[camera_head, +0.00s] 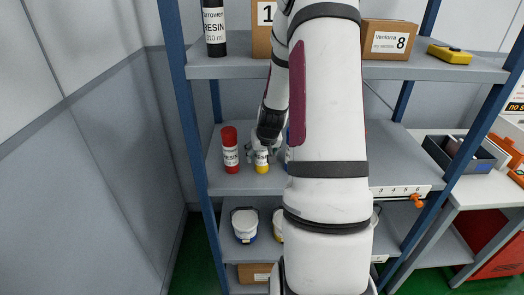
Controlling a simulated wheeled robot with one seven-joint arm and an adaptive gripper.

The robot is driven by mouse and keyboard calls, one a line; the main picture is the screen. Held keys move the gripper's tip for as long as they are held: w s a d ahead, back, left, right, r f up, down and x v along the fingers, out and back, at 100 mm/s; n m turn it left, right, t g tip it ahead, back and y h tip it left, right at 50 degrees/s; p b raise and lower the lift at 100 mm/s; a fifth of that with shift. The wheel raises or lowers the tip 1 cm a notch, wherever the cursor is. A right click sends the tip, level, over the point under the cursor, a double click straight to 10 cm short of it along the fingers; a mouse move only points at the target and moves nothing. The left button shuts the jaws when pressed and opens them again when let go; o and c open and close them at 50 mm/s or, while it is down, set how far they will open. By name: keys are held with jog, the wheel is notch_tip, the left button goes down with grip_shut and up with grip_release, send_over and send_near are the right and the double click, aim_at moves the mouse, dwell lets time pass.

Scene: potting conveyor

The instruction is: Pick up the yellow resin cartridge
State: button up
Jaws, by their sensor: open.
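The yellow resin cartridge (262,167) stands upright on the middle shelf (240,184), with a white label and yellow lower end showing. My gripper (262,153) is open and comes down over its upper part, with fingers close to both sides. The gripper hides the cartridge's top, and I cannot tell whether the fingers touch it. A red cartridge (230,150) stands upright just to the left. A sliver of something blue (288,154) shows to the right, mostly hidden by my arm.
My arm covers the middle of the shelf unit. The top shelf (225,68) holds a black resin cartridge (215,30), boxes (388,40) and a yellow device (450,54). White tubs (244,224) stand below. A blue post (180,100) rises at left; a side table with a grey bin (460,152) is at right.

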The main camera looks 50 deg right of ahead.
jog(key=shift+c, duration=0.4)
jog(key=c, duration=1.5)
jog(key=shift+w, duration=0.1)
grip_shut()
